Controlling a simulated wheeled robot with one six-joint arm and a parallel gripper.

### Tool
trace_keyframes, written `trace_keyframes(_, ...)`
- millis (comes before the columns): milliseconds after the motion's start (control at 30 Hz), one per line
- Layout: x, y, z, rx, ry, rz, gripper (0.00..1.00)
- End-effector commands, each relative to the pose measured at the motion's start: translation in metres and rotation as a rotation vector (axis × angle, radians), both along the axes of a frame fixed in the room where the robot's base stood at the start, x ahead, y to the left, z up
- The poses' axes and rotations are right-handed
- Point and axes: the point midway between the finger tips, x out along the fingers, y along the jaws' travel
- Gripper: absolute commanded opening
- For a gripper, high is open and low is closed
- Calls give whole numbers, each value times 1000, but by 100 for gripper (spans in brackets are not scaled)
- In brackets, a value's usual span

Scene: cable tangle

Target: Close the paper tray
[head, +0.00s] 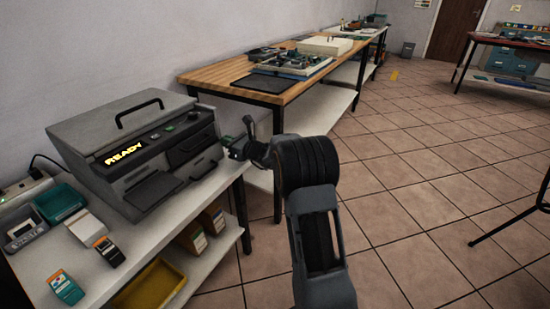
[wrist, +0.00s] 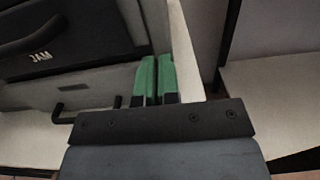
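The grey printer-like machine (head: 135,150) stands on the left bench with its "READY" display lit. A lower front with a dark handle (head: 203,169), which looks like the paper tray, is at its right front; I cannot tell how far out it stands. In the wrist view a grey front with a dark handle (wrist: 72,112) lies left of my fingers, below a dark lettered panel (wrist: 50,38). My gripper (head: 232,146) is just right of the machine in the head view. In the wrist view its green fingers (wrist: 156,80) are together with nothing between them.
A dark flat shelf (head: 154,190) juts from the machine's front. Small boxes and devices (head: 87,228) lie on the bench (head: 135,250) in front. A wooden bench (head: 225,78) with electronics stands behind.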

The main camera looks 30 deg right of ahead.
Motion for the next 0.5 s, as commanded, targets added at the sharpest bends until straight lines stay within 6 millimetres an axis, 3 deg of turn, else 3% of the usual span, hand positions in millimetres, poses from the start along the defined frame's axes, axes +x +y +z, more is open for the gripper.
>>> trace_keyframes(267,0,6,5,2,-11,12,0)
trace_keyframes(500,-21,-14,4,2,-7,7,0)
